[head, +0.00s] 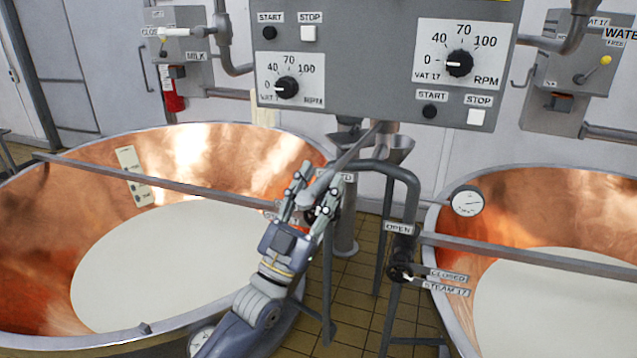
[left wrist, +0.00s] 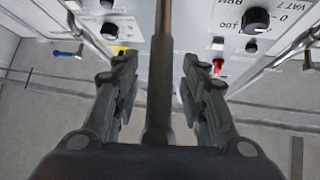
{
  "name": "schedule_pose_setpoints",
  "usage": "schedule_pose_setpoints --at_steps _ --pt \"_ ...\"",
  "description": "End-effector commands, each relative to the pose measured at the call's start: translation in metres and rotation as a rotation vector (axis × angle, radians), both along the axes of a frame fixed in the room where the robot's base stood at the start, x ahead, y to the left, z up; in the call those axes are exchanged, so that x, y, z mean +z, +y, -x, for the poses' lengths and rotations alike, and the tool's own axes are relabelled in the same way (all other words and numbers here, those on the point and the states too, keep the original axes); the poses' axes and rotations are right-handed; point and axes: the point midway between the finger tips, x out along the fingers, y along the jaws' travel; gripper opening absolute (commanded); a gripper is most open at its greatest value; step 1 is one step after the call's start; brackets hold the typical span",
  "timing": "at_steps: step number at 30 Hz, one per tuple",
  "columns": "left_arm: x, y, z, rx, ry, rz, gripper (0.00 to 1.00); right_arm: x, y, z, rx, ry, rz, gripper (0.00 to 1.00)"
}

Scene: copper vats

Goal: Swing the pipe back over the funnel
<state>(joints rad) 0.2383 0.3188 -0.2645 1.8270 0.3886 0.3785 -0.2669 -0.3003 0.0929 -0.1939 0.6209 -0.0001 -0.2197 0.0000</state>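The grey swing pipe (head: 347,158) slants down and left from under the control panel. My left gripper (head: 318,182) has one finger on each side of the pipe. In the left wrist view the pipe (left wrist: 162,70) runs between the spread fingers (left wrist: 158,90), with gaps on both sides. My right gripper is not in view.
The left copper vat (head: 190,150) and right copper vat (head: 520,185) hold white liquid. Bars cross both vats. A dark bent steam pipe (head: 408,190) with a valve stands right of my gripper. The control panel (head: 385,50) hangs above.

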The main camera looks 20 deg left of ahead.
Motion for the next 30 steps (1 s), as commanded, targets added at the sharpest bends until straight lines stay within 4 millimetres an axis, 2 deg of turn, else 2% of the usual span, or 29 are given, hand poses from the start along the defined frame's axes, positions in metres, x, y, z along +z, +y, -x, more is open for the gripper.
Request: schedule_pose_setpoints --at_steps 3,8,9,17,24,30 --pt "0.0 0.0 0.0 0.0 0.0 0.0 0.4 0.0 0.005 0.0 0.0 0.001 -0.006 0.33" --pt "0.0 0.0 0.0 0.0 -0.001 0.0 0.03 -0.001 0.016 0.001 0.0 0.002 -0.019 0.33" --pt "0.0 0.0 0.0 0.0 -0.001 0.0 0.0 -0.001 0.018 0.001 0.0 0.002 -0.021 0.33" --pt "0.0 -0.006 0.001 0.011 -0.001 0.005 0.0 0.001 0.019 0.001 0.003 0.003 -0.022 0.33" --pt "-0.002 -0.037 0.004 0.078 0.0 0.006 0.0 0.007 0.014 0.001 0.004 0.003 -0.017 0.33" --pt "-0.001 -0.053 0.005 0.121 0.002 0.002 0.0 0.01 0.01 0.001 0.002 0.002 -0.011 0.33"
